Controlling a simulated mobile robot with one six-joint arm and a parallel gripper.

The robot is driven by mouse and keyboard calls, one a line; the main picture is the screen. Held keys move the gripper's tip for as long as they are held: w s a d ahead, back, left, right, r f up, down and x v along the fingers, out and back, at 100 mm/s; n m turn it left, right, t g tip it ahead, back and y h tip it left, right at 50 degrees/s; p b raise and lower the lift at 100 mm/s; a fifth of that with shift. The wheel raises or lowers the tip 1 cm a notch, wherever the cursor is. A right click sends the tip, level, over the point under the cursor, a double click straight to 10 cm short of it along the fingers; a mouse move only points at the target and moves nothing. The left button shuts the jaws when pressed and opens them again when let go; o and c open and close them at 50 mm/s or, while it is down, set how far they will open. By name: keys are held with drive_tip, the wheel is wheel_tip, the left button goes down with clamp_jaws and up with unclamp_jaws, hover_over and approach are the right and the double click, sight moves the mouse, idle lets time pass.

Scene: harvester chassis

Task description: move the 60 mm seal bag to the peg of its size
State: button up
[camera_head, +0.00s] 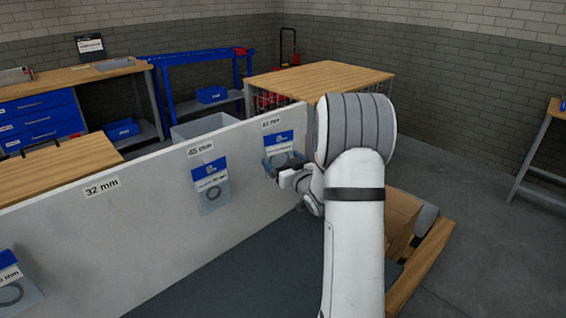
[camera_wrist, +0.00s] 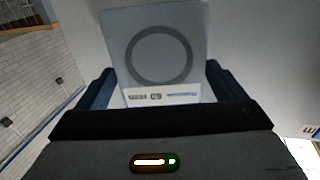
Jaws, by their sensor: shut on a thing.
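The 60 mm seal bag (camera_wrist: 158,60) is a clear bag with a dark ring and a white and blue label reading 60, upside down in the wrist view. My gripper (camera_head: 285,172) is shut on it, with a dark finger on each side of the bag in the wrist view. In the head view the bag (camera_head: 279,141) shows its blue header against the white board (camera_head: 150,215), just below the right-hand label (camera_head: 271,123), which seems to read 60-odd mm. The peg there is hidden, so I cannot tell whether the bag hangs on it.
A bag (camera_head: 211,188) hangs under the 45 mm label (camera_head: 200,147). No bag shows under the 32 mm label (camera_head: 102,187). Another bag (camera_head: 14,285) hangs at the lower left. A cardboard box (camera_head: 402,217) stands right of my arm.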

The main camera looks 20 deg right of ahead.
drive_tip(key=o, duration=0.7)
drive_tip(key=s, duration=0.8)
drive_tip(key=s+a+r+g+p, duration=0.3)
drive_tip(key=s+a+g, duration=0.2)
drive_tip(key=s, duration=0.4)
drive_tip(key=s+a+r+g+h+p, duration=0.1)
drive_tip(key=s+a+r+g+p, duration=0.2)
drive_tip(key=s, duration=0.7)
drive_tip(key=s+a+r+m+g+p, duration=0.1)
drive_tip(key=s+a+r+g+p, duration=0.2)
drive_tip(key=s+a+g, duration=0.4)
drive_tip(key=s+a+r, duration=0.1)
drive_tip(key=s+a, duration=0.1)
drive_tip(key=s, duration=0.1)
drive_tip(key=shift+s+a+r+g+h, duration=0.25)
drive_tip(key=shift+a+r+g+h, duration=0.05)
drive_tip(key=shift+r, duration=0.1)
